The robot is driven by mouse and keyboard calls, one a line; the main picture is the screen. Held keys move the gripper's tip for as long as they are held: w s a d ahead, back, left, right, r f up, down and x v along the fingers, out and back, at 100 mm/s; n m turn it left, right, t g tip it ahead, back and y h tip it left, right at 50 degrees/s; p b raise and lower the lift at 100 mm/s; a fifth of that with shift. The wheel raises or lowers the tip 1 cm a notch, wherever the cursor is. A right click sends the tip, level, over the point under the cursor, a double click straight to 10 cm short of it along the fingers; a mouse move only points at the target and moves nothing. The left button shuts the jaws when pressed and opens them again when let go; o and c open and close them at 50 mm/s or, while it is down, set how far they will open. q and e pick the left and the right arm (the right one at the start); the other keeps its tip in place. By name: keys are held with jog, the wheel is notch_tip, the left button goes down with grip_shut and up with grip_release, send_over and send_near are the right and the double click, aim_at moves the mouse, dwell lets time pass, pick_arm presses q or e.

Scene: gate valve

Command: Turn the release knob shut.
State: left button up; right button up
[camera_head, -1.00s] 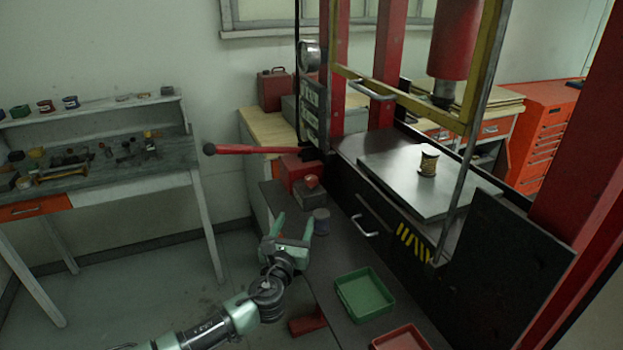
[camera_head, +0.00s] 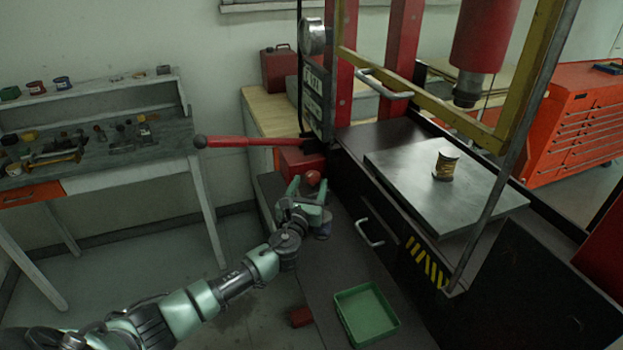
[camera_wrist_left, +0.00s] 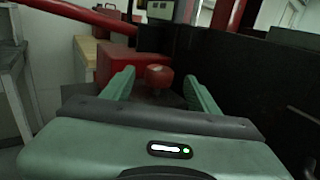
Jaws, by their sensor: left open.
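The release knob (camera_head: 312,178) is a small red knob on the bench beside the press, in front of a red block. In the left wrist view the knob (camera_wrist_left: 159,76) stands between the two green fingers, toward their far ends, with a visible gap on each side. My left gripper (camera_head: 309,187) is open, and its fingers point at the knob. The left gripper (camera_wrist_left: 160,88) also shows in its wrist view. The knob's lower part is partly hidden behind the gripper in the head view. My right gripper is not in view.
A red lever (camera_head: 245,142) reaches left above the knob. A grey can (camera_head: 323,226) stands right beside my gripper. A green tray (camera_head: 367,315) lies nearer on the bench. The press plate (camera_head: 400,170) carries a small brass-coloured spool (camera_head: 446,166).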

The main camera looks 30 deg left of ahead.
aim_at(308, 180)
pick_arm(q)
jog(key=x, duration=0.2)
jog(key=shift+w+a+f, duration=0.15)
jog(key=shift+w+f, duration=0.1)
jog(key=shift+w, duration=0.15)
jog(key=shift+r, duration=0.15)
grip_shut()
jog(key=shift+s+h, duration=0.1)
jog(key=shift+h, duration=0.2)
jog(key=shift+a+m+h+b, duration=0.2)
jog(key=shift+m+h+b, duration=0.4)
jog(key=shift+m+b, duration=0.1)
jog(key=m+h+b, duration=0.1)
jog(key=h+b, duration=0.1)
jog(key=m+h+b, duration=0.1)
jog(key=h+b, duration=0.1)
jog(key=b, duration=0.1)
jog(key=m+h+b, duration=0.2)
jog(key=shift+a+f+h, duration=0.3)
jog(key=shift+r+m+h+b, duration=0.2)
jog(key=shift+m+h+b, duration=0.2)
jog(key=shift+h+b, duration=0.3)
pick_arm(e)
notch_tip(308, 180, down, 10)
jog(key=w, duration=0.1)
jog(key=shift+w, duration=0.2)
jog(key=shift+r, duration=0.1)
pick_arm(q)
grip_release()
